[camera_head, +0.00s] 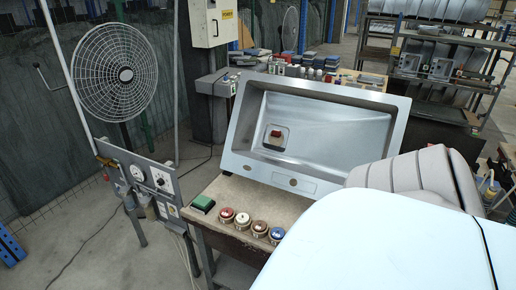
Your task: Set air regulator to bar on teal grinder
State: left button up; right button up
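A grey panel (166,203) stands on posts at the left, below the round fan. It carries a small white round gauge (137,173) and a larger white dial with a dark centre (159,178), which may belong to the air regulator. The markings and needle readings are too small to read. A brass-coloured fitting (105,162) sits at the panel's upper left. I cannot make out a teal grinder. Neither of my grippers is in view.
A steel sink (240,154) stands tilted on a workbench (225,190). A green block (203,203) and several coloured tins (242,220) line the bench's front edge. A caged fan (114,73) stands above the panel. Floor is open before the panel, with cables (82,248) on it.

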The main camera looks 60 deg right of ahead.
aim_at(160, 182)
jog(key=z, duration=3.9)
jog(key=k+j, duration=0.15)
jog(key=j, duration=0.45)
jog(key=k+j+u, duration=0.15)
jog(key=j, duration=0.4)
jog(key=k+j, duration=0.2)
jog(key=j, duration=0.4)
jog(key=k+j+u, duration=0.15)
jog(key=j, duration=0.45)
jog(key=k+j, duration=0.1)
jog(key=j, duration=0.55)
jog(key=k+j+u, duration=0.15)
jog(key=j, duration=1.05)
jog(key=k+u, duration=0.05)
